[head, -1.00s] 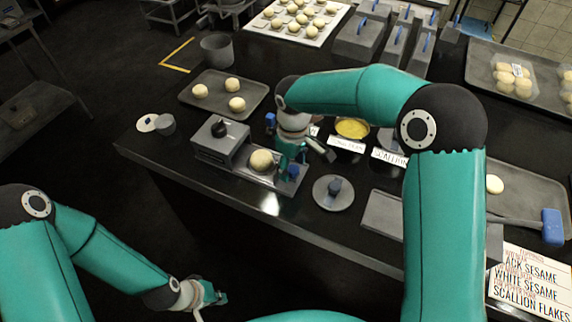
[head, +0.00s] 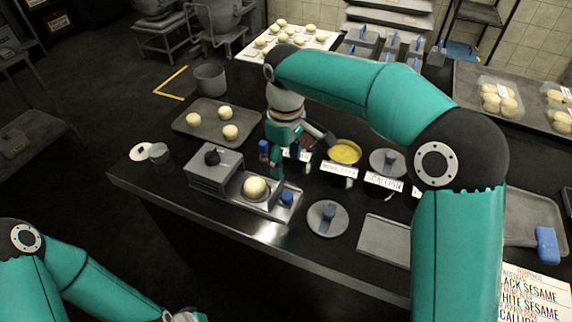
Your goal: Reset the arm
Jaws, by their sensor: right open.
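My right arm reaches in from the right and bends down over the counter. Its gripper (head: 278,160) is open, above the counter just behind the dough ball (head: 255,187), and appears apart from it. The dough ball rests on the plate of a small grey device (head: 212,170) with a dark knob. My left arm is at the lower left. Its gripper is mostly cut off by the bottom edge, with only part of its wrist and body showing, so its fingers cannot be seen.
A tray (head: 190,130) with 3 dough balls lies behind the device. A yellow-filled bowl (head: 345,152) with a label stands right of my right gripper. A round lid (head: 326,220) and a flat grey tray (head: 384,240) lie in front. Black counter shows between them.

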